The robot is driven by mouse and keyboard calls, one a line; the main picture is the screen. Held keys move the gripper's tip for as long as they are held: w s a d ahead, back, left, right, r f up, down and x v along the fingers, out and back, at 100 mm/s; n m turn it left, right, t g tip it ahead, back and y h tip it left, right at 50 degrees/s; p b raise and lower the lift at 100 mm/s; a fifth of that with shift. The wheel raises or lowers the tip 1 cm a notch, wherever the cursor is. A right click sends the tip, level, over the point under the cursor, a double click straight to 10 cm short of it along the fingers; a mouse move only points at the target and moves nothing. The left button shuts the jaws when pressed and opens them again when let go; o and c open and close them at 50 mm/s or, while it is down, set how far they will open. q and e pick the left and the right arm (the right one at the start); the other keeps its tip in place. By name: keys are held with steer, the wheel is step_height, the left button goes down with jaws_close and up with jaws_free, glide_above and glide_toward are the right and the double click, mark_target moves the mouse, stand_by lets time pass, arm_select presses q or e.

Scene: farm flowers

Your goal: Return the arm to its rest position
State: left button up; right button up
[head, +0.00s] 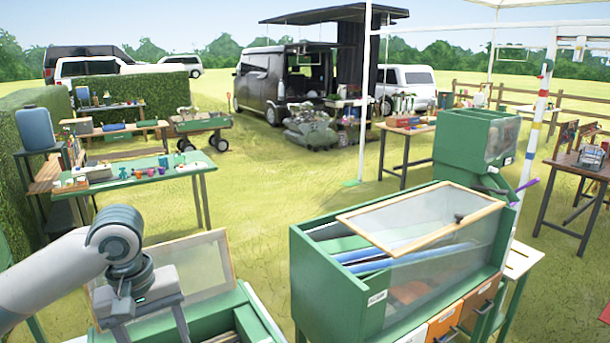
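My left arm comes in from the left edge. Its gripper (148,325) points downward at the lower left, with its two grey fingers spread apart and nothing visible between them. The fingertips run close to the bottom edge of the picture. The gripper is in front of a green box (262,325) with a raised wood-framed clear lid (205,265); I cannot tell whether it touches the box. My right arm and gripper are not in view.
A large green bin (335,295) with a tilted wood-framed lid (425,218) stands at the right, holding long boards. A green hopper (465,150) stands behind it. A green table (150,172) with small items is at the left. Grass between is clear.

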arm_select(q)
steer(key=s+d+f+m+t+h, duration=0.15)
steer(key=s+d+f+m, duration=0.25)
steer(key=d+f, duration=0.5)
steer(key=s+d+f+m+t+h, duration=0.1)
steer(key=s+d+f+m+h, duration=0.25)
steer(key=f, duration=0.95)
steer(key=s+a+f+y, duration=0.3)
steer(key=s+a+f, duration=0.2)
steer(key=s, duration=0.4)
steer(key=s+a+f+y, duration=0.2)
steer(key=s+a+f, duration=0.25)
steer(key=s, duration=0.55)
step_height(320, 180, down, 32)
steer(key=s+b, duration=0.1)
steer(key=b, duration=0.2)
steer(key=s+a+f+g+b, duration=0.2)
steer(key=s+f, duration=1.5)
steer(key=f, duration=0.2)
steer(key=shift+s+a+m+y+b, duration=0.3)
steer(key=shift+s+a+m+b, duration=0.05)
steer(key=shift+s+a+m, duration=0.1)
